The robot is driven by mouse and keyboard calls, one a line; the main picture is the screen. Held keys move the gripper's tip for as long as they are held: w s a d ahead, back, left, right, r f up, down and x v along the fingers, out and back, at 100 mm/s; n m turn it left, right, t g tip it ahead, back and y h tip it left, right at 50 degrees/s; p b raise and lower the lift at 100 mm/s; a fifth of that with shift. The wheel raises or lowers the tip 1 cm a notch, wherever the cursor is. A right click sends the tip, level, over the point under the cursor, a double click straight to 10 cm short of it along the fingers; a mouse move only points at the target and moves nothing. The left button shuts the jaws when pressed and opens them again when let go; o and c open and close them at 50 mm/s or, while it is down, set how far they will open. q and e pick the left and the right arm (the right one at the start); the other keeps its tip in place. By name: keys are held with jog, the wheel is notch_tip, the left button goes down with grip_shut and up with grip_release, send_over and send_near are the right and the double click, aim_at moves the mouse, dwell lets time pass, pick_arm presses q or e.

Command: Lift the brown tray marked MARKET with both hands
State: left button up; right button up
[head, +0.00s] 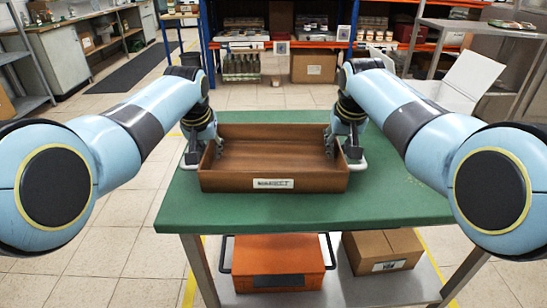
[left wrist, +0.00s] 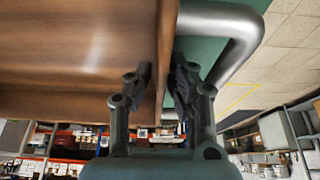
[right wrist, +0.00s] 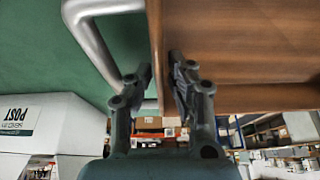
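The brown tray (head: 225,182) is a shallow open wooden box with a white label (head: 273,184) on its front wall. The lettering is small but looks like MARKET. It is empty and level on the green table; I cannot tell if a small gap is under it. Grey bar handles stick out at both ends. My left gripper (head: 212,152) is shut on the tray's left wall, one finger inside and one outside, as the left wrist view (left wrist: 162,75) shows. My right gripper (head: 337,150) is shut on the right wall the same way, also in the right wrist view (right wrist: 158,75).
The green table (head: 400,205) is otherwise clear around the tray. An orange box (head: 275,258) and a brown carton (head: 383,248) sit on its lower shelf. A white open box (head: 465,82) stands behind right. Stocked shelves line the back.

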pick_arm(q)
jog(key=shift+c, duration=0.2)
pick_arm(e)
jog(key=shift+c, duration=0.2)
pick_arm(q)
grip_shut()
pick_arm(e)
jog(key=shift+f, duration=0.1)
grip_shut()
